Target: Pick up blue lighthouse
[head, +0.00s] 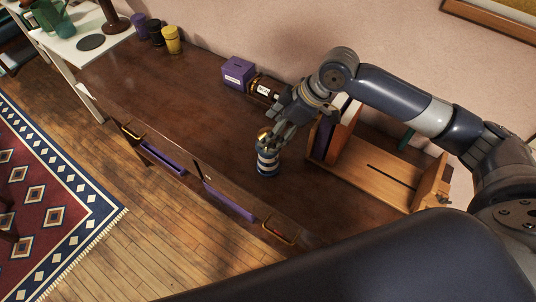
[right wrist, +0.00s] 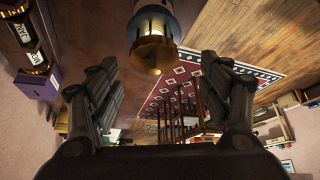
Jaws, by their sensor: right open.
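The blue lighthouse (head: 267,163), with blue and white bands and a gold top, stands upright on the dark wooden cabinet top. In the right wrist view, the lighthouse (right wrist: 153,42) shows at the top, its gold end toward me, partly cut off by the frame edge. My right gripper (head: 279,132) is at the lighthouse's upper end and overlaps its top in the head view. Its fingers (right wrist: 161,72) are spread wide, with the lighthouse ahead, between their lines; I see no contact. My left gripper is not in view.
A wooden book rack (head: 385,172) with books stands right of the lighthouse. A purple box (head: 237,72) and a dark calendar roller (head: 265,89) sit behind. Canisters (head: 172,40) stand at the far left. Open drawers (head: 229,201) stick out in front. The top's left middle is clear.

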